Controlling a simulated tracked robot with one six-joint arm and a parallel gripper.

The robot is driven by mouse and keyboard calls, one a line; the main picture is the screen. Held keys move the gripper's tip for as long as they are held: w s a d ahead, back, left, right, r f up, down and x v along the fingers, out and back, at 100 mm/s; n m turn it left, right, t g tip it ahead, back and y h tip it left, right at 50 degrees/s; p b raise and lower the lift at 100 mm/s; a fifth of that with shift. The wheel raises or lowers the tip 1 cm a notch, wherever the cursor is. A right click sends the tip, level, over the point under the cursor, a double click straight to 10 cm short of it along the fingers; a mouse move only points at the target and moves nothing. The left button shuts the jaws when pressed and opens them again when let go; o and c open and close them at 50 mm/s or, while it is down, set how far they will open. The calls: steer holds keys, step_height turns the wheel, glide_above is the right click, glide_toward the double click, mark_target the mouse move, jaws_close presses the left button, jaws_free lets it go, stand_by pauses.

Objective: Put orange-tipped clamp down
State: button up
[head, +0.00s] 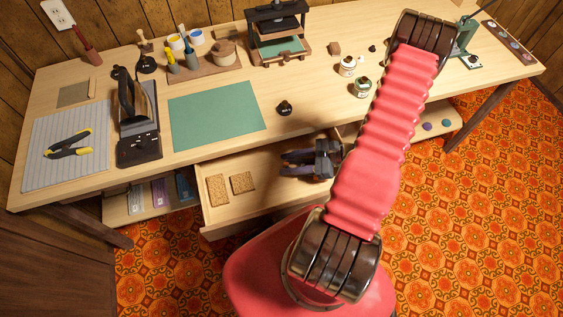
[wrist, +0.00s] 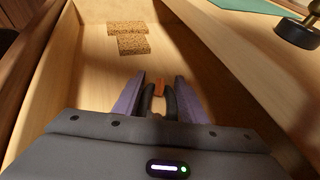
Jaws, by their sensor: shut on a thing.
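My gripper (head: 296,159) is over the open drawer (head: 215,213). The rest of the clamp is hidden by my gripper. I cannot tell whether the clamp touches the drawer floor (wrist: 95,85). In the head view the clamp cannot be made out clearly.
Two cork blocks (head: 242,183) lie in the drawer's left part. The drawer floor between the blocks and my gripper is bare.

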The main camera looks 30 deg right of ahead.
mark_target(279, 163)
steer(key=w+a, duration=0.2)
steer(key=shift+a, duration=0.35)
steer(key=shift+w+a+f, duration=0.1)
steer(key=shift+f, duration=0.55)
steer(key=shift+f, duration=0.1)
steer(key=o, duration=1.1)
steer(key=v, duration=1.2)
steer(key=shift+r, duration=0.2)
